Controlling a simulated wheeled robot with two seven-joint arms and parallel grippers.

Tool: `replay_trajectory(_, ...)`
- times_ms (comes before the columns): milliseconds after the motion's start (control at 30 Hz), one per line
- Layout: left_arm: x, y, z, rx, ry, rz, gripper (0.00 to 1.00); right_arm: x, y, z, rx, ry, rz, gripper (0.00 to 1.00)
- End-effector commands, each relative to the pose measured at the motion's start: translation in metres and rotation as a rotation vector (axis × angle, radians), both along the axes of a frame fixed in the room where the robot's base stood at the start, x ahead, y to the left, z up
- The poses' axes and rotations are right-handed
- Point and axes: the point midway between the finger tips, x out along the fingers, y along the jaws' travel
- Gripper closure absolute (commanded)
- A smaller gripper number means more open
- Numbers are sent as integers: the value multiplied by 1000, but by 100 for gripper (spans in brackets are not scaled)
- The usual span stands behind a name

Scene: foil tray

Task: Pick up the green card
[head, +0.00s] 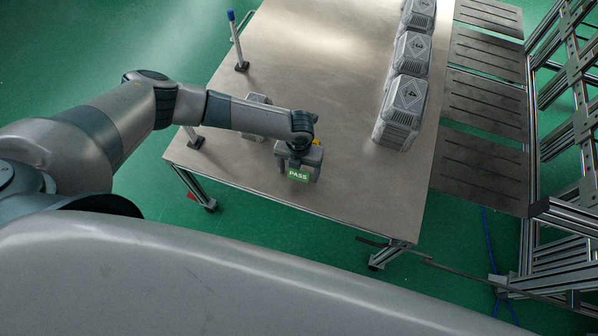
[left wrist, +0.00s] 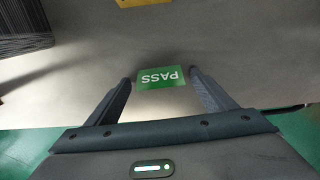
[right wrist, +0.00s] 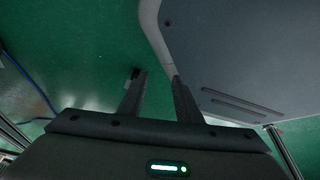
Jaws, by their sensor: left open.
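The green card (head: 298,175), with the white word PASS on it, lies near the front edge of the table (head: 240,178). In the left wrist view the card (left wrist: 160,77) appears upside down between my left gripper's fingertips. My left gripper (head: 299,172) is open above the table, with its fingers on either side of the card; I cannot tell whether they touch it. My right gripper (right wrist: 157,75) shows only in the right wrist view, over the green floor, with nothing between its fingers. Its fingers look apart.
A yellow card (head: 317,142) lies just behind my left gripper; it also shows in the left wrist view (left wrist: 140,2). Grey foil-tray stacks (head: 402,110) stand along the table's right side. Posts stand at the left edge. A metal frame (head: 570,90) is at the right.

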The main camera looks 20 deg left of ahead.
Motion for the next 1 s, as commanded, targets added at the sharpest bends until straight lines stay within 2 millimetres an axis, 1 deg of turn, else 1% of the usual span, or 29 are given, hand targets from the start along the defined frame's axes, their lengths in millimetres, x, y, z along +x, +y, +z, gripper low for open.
replay_trajectory(400, 0, 0, 0, -1, -1, 0, 23, 9, 0, 2, 1, -12, -1, 69)
replay_trajectory(433, 0, 0, 0, -1, -1, 0, 28, 10, 0, 2, 1, -13, -1, 69)
replay_trajectory(467, 0, 0, 0, -1, -1, 0, 35, 10, 0, 2, 1, -14, -1, 69)
replay_trajectory(500, 0, 0, 0, -1, -1, 0, 45, 11, 1, 2, 1, -15, -1, 69)
replay_trajectory(600, 0, 0, 0, -1, -1, 0, 67, 11, 1, 2, 2, -16, -1, 69)
replay_trajectory(833, 0, 0, 0, -1, -1, 0, 67, 9, 0, 2, 1, -14, -1, 69)
replay_trajectory(1000, 1, 0, 3, -1, -1, 0, 67, 4, 1, 1, 1, -9, -1, 69)
